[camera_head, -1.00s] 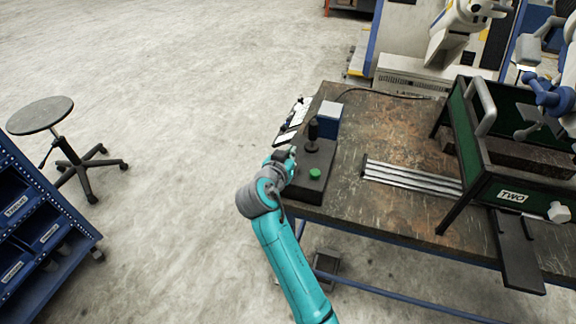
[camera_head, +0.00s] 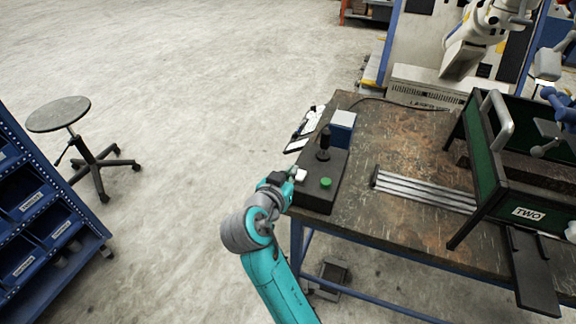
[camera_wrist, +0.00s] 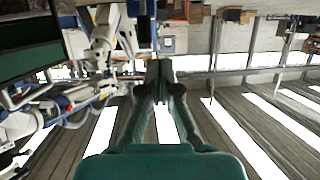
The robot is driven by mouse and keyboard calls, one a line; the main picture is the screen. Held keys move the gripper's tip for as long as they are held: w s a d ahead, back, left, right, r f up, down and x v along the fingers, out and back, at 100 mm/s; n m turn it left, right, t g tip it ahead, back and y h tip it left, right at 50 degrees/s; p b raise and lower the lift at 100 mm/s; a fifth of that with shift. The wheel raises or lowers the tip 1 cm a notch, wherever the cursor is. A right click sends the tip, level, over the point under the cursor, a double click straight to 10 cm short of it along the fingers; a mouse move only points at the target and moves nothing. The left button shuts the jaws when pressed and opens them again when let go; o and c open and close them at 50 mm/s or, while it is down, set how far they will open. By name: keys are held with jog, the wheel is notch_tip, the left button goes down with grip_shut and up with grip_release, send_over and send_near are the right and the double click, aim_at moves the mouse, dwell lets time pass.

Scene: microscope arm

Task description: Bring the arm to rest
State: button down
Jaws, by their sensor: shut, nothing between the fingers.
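My teal and grey arm rises from the bottom of the head view. My gripper (camera_head: 298,175) is at the left edge of the workbench (camera_head: 400,210), just left of a dark control box with a black joystick and a green button (camera_head: 326,183). I cannot tell from the head view whether it touches the box. In the wrist view my gripper (camera_wrist: 159,72) shows its two fingers together, with nothing held between them.
A white robot arm (camera_head: 470,40) stands behind. A stool (camera_head: 58,114) and blue bin rack (camera_head: 40,220) are at the left. Open floor lies between rack and bench.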

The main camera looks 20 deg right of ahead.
jog(key=s+d+f+n+t+y, duration=0.1)
jog(key=s+d+f+n+y, duration=0.2)
jog(key=s+f, duration=0.7)
jog(key=s+d+f+n+y, duration=0.1)
jog(key=s+f+n+y, duration=0.35)
jog(key=s+f, duration=0.5)
jog(key=s+r+t, duration=0.1)
jog(key=s+r, duration=0.3)
jog(key=s, duration=1)
jog(key=s+r+t+y, duration=0.1)
jog(key=s+r, duration=0.4)
jog(key=s, duration=0.8)
jog(key=shift+s+d, duration=0.35)
jog(key=shift+d, duration=0.05)
